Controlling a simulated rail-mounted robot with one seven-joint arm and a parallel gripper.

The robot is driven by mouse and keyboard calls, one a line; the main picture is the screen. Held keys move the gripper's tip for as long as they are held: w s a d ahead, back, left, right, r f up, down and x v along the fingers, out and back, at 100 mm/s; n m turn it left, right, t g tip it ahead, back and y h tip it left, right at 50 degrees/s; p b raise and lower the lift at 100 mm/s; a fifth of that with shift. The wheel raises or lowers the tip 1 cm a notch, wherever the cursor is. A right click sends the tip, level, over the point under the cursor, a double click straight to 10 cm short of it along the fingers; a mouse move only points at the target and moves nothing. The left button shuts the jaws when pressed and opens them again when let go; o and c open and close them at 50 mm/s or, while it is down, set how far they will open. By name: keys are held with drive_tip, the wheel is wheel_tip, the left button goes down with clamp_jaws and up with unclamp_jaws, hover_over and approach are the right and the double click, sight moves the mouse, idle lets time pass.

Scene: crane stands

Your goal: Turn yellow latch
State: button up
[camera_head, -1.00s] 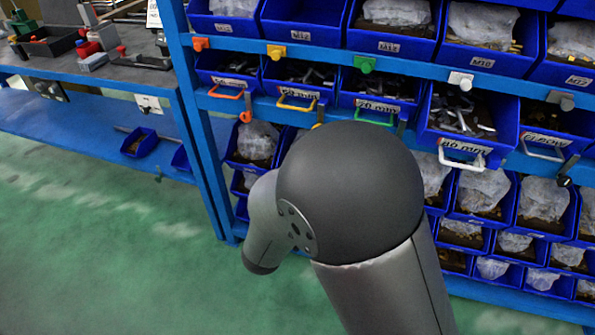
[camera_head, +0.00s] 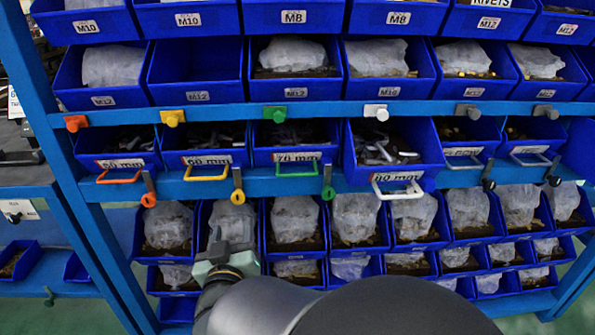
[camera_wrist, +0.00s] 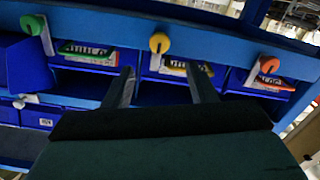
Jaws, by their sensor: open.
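The yellow latch (camera_head: 237,196) hangs from the blue rail below the bins, beside a bin with a yellow handle (camera_head: 207,176). Its grey bar points up and its round yellow knob is at the lower end. In the wrist view the yellow latch (camera_wrist: 159,42) appears ahead, between and beyond the fingertips. My gripper (camera_head: 230,225) is just below the latch in the head view, apart from it as far as I can tell. In the wrist view my gripper (camera_wrist: 163,72) has two fingers spread apart with nothing between them.
An orange latch (camera_head: 149,198) and a green latch (camera_head: 328,193) hang on either side along the same rail. A bin with a white handle (camera_head: 397,189) sticks out to the right. Smaller bins with bagged parts (camera_head: 295,222) fill the rows below.

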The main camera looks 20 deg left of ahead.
sight(238, 199)
drive_tip(key=b+x, duration=0.1)
drive_tip(key=x, duration=1)
drive_tip(key=shift+w, duration=0.3)
